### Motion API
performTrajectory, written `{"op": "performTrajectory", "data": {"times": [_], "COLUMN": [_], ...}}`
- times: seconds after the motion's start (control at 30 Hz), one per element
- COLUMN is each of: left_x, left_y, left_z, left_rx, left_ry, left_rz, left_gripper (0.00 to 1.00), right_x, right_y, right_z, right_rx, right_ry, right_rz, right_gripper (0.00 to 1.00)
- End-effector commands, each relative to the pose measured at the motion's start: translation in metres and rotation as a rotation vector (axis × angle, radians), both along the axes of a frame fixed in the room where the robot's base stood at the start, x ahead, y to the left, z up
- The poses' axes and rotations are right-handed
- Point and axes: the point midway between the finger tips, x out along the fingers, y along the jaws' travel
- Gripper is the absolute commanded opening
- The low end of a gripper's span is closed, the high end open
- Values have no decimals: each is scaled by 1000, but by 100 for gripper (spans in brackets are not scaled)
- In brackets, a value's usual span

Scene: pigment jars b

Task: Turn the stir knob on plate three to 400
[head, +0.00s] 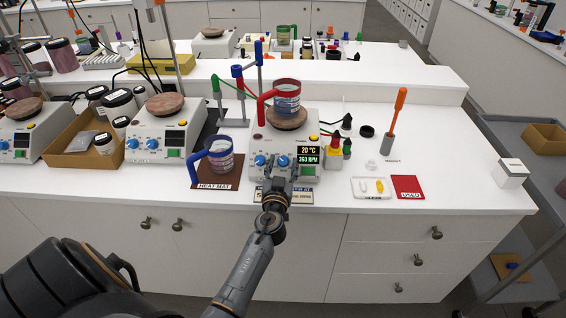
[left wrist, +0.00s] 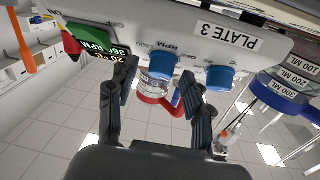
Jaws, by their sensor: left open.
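Plate three is a white stirrer (head: 300,135) with a brown round top, labelled PLATE 3 in the left wrist view (left wrist: 226,36). Its display (head: 309,155) reads 20 °C and 360 RPM. Two blue knobs are on its front. The stir knob (head: 283,160), marked RPM in the left wrist view (left wrist: 162,66), is the one nearer the display. The other knob (left wrist: 220,78) is beside it. My left gripper (head: 277,181) is open in front of the panel, its fingers (left wrist: 155,95) on either side of the stir knob's line; contact cannot be told. My right gripper is not in view.
A red-handled beaker (head: 286,97) stands on plate three. A blue-handled beaker (head: 221,157) stands on the heat mat (head: 225,183) at left. Small bottles (head: 334,146), a tray (head: 372,197) and a red card (head: 407,187) lie to the right. A second stirrer (head: 150,148) stands further left.

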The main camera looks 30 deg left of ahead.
Motion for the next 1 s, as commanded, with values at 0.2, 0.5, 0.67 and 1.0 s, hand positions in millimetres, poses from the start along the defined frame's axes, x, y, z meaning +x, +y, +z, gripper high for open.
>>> {"op": "performTrajectory", "data": {"times": [0.2,0.5,0.67,1.0], "left_x": [0,0,0,0], "left_y": [0,1,2,2], "left_z": [0,1,1,0], "left_rx": [0,25,75,83], "left_ry": [0,17,46,49], "left_rz": [0,-28,-85,-94], "left_gripper": [18,0,0,34], "right_x": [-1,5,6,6], "right_y": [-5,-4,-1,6], "right_z": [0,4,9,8], "right_rx": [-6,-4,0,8], "right_ry": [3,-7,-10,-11], "right_rz": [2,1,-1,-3], "right_gripper": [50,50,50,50]}}
